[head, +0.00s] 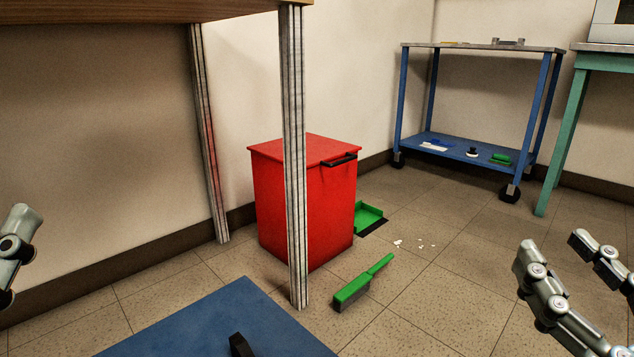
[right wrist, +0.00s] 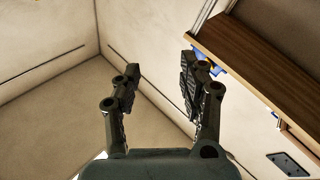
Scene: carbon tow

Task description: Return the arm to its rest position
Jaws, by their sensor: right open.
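My right gripper (head: 553,243) is at the lower right of the head view, its two fingers spread and nothing between them. The right wrist view also shows the open, empty right gripper (right wrist: 160,80), with walls and a wooden-edged surface beyond it. A part of my left arm (head: 18,240) shows at the left edge of the head view. Its fingertips and jaw state cannot be made out.
A red bin (head: 280,200) stands behind a metal table leg (head: 295,150). A green brush (head: 362,283) and green dustpan (head: 368,216) lie on the floor near white bits (head: 420,244). A blue cart (head: 480,47) stands at the back right, beside a green-legged table (head: 566,130).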

